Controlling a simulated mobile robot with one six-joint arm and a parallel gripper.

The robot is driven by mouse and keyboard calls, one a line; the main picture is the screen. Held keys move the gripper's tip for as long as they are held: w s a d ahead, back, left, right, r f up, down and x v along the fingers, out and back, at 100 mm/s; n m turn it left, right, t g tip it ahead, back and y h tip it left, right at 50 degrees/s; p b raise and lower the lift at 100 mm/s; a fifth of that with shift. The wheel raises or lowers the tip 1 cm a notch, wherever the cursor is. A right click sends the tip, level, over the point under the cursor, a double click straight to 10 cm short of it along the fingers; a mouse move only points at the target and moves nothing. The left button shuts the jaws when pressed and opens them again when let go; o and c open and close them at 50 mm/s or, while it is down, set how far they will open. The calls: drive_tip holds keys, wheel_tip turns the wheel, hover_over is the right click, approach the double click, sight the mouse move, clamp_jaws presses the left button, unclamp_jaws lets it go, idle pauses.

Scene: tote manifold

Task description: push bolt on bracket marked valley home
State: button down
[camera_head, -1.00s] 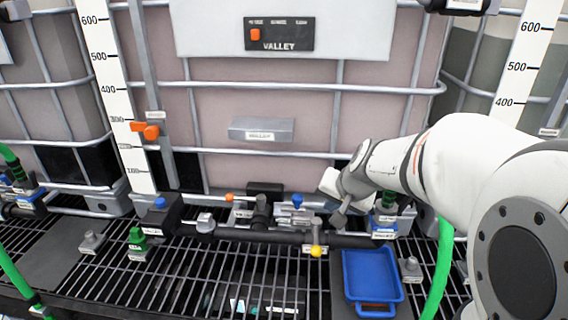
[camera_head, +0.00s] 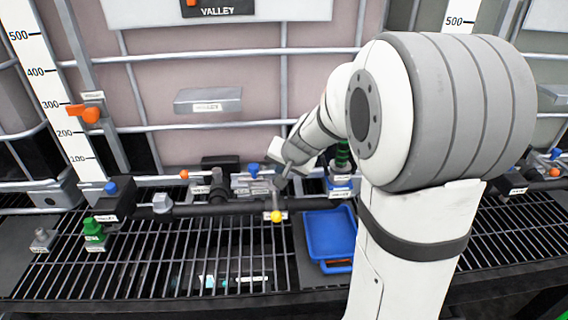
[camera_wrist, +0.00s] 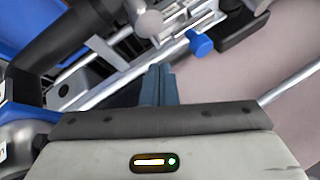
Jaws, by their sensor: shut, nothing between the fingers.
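My gripper (camera_head: 281,178) is shut and empty, pointing down over the manifold beside a blue-knobbed bolt. Its closed fingers (camera_wrist: 158,85) show in the wrist view. The blue knob (camera_head: 254,169) sits just left of the gripper in the head view, with small labelled metal bracketry (camera_head: 250,186) below it. In the wrist view a blue knob (camera_wrist: 201,44) lies up and right of the fingers, apart from them. An orange knob (camera_head: 184,174) stands further left on the rail. The small labels there are too blurred to read, so I cannot tell which bracket is marked valley.
A dark pipe (camera_head: 170,210) with a yellow-tipped handle (camera_head: 277,216) runs below the gripper. A blue tray (camera_head: 309,254) lies on the grating. The caged tank marked VALLEY (camera_head: 160,100) stands close behind. A green fitting (camera_head: 94,232) is at left.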

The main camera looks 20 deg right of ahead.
drive_tip(key=w+a+f+p, duration=0.1)
drive_tip(key=w+a+f, duration=0.1)
drive_tip(key=w+a, duration=0.1)
drive_tip(key=shift+w+a+f+p, duration=0.3)
drive_tip(key=shift+w+f+p, duration=0.1)
drive_tip(key=shift+w, duration=0.3)
drive_tip(key=a+p, duration=0.1)
drive_tip(key=a, duration=0.3)
drive_tip(key=shift+w+p, duration=0.4)
